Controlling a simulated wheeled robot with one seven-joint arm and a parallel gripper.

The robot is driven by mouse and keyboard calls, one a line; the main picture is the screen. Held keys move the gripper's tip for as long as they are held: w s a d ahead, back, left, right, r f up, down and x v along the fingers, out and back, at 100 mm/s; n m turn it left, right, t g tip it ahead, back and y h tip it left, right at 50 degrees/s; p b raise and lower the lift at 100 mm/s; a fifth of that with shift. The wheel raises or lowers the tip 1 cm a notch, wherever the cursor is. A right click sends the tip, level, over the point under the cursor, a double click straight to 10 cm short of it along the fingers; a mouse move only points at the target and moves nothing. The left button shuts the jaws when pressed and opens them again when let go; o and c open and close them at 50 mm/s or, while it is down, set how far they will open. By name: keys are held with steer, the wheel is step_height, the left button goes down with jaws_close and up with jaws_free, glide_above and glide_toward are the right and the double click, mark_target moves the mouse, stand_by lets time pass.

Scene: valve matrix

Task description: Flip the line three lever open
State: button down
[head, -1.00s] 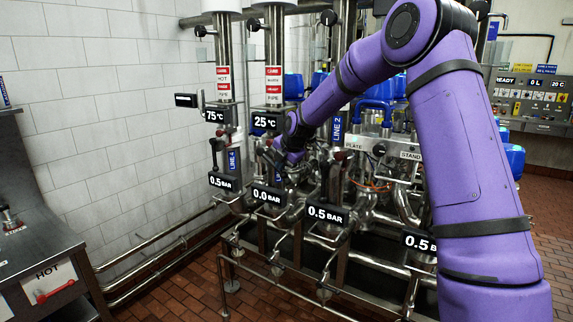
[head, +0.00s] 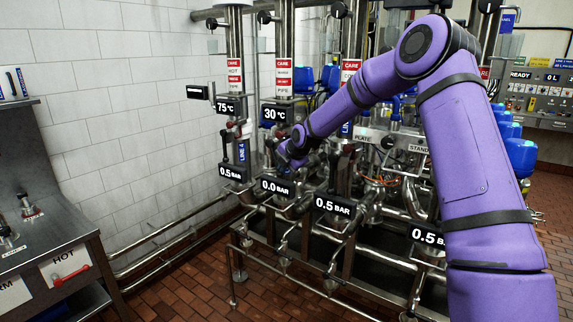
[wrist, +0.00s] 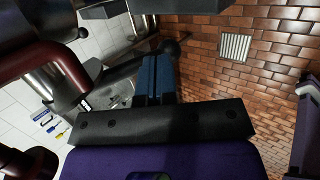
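Steel pipes stand in a row in the head view, the leftmost with a blue LINE label (head: 243,151). My gripper is at the second pipe from the left, under the 30 °C display (head: 274,115) and above the 0.0 BAR display (head: 277,187). My arm hides that pipe's label and most of its lever there. In the wrist view my gripper (wrist: 157,62) has its blue fingers together, with only a thin dark gap between. A black round knob (wrist: 171,46) lies just past the fingertips; contact cannot be told.
The leftmost pipe has an upright black-knobbed lever (head: 224,135) and a 0.5 BAR display (head: 232,173). Other 0.5 BAR displays (head: 333,206) stand to the right. A steel bench (head: 40,235) is at far left. Brick floor (head: 180,290) lies open between bench and pipes.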

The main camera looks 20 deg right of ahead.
steer(key=shift+w+a+f, duration=0.45)
steer(key=shift+w+f, duration=0.2)
steer(key=shift+w+a+f, duration=0.35)
steer(key=shift+w+a, duration=0.1)
steer(key=shift+w, duration=0.2)
steer(key=shift+a, duration=0.1)
steer(key=v, duration=1)
steer(key=shift+s+r, duration=0.2)
steer(key=shift+r, duration=0.1)
